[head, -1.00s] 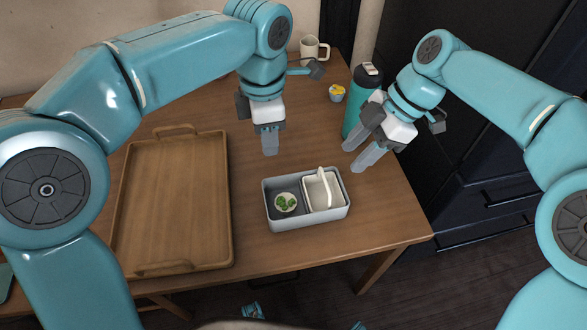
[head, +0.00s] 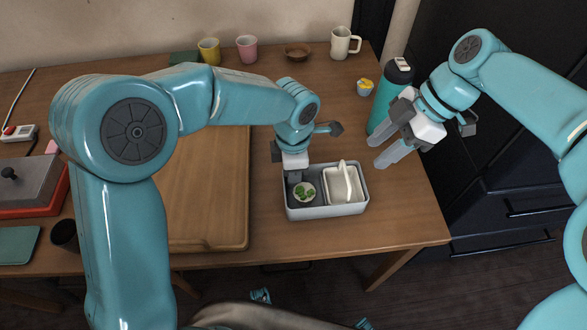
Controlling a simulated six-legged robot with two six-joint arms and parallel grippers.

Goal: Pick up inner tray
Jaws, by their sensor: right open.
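The inner tray (head: 341,188) is a small cream tray with an upright handle. It sits in the right part of a grey box (head: 330,211) on the table. A small round dish with green pieces (head: 304,191) is in the box's left part. My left gripper (head: 295,177) points down at the box's back left, just behind the dish and left of the inner tray. Its fingers are seen edge-on, so their opening and any contact are unclear. My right gripper (head: 379,152) is open and empty, above the table to the right and behind the box.
A teal bottle (head: 388,97) stands by my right gripper, with a small yellow-topped cup (head: 365,87) near it. A wooden tray (head: 215,215) lies left of the box. Mugs, including a white one (head: 343,43), stand at the back. The table in front of the box is clear.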

